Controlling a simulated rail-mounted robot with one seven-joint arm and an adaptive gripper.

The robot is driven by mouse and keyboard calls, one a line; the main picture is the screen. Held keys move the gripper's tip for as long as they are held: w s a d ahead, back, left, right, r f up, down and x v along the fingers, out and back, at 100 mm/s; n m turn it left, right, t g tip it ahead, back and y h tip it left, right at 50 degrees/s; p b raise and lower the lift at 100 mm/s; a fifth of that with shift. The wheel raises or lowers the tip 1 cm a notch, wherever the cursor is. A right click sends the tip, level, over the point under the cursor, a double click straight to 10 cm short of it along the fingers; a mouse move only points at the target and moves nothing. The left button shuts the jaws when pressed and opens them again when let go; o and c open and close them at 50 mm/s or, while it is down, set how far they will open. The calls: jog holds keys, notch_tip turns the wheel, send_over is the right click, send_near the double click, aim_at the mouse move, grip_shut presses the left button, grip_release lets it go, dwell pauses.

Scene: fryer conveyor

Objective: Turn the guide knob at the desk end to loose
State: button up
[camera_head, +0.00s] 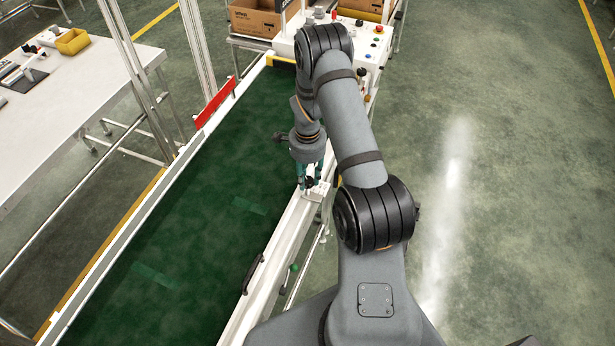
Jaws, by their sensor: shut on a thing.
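The conveyor has a green belt (190,240) between white side rails. My gripper (310,178) points down at the right-hand rail, about midway along the visible belt. It is shut on a small dark knob (309,184) that sits on a white bracket (318,192) on this rail. The fingers cover most of the knob, so its turn position cannot be read.
A black handle (254,273) and a green knob (294,268) are on the near right rail. A red plate (215,103) stands on the left rail. A control panel (370,48) and cardboard box (256,18) are at the far end. A white desk (70,100) is left.

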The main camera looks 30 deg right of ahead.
jog(key=shift+w+f+n+b, duration=0.1)
jog(key=shift+n+b, duration=0.3)
jog(key=shift+b, duration=0.05)
jog(key=shift+c, duration=0.4)
jog(key=n+b, duration=0.2)
jog(key=shift+f+n+b, duration=0.1)
jog(key=shift+n+b, duration=0.25)
jog(key=shift+n, duration=0.05)
jog(key=n+b, duration=0.3)
jog(key=n, duration=0.1)
jog(key=shift+n, duration=0.3)
jog(key=n+b, duration=0.2)
jog(key=n, duration=0.2)
jog(key=shift+r+n+b, duration=0.2)
jog(key=shift+n+b, duration=0.65)
jog(key=shift+n, duration=1.65)
jog(key=o, duration=1.2)
jog(key=shift+c, duration=0.2)
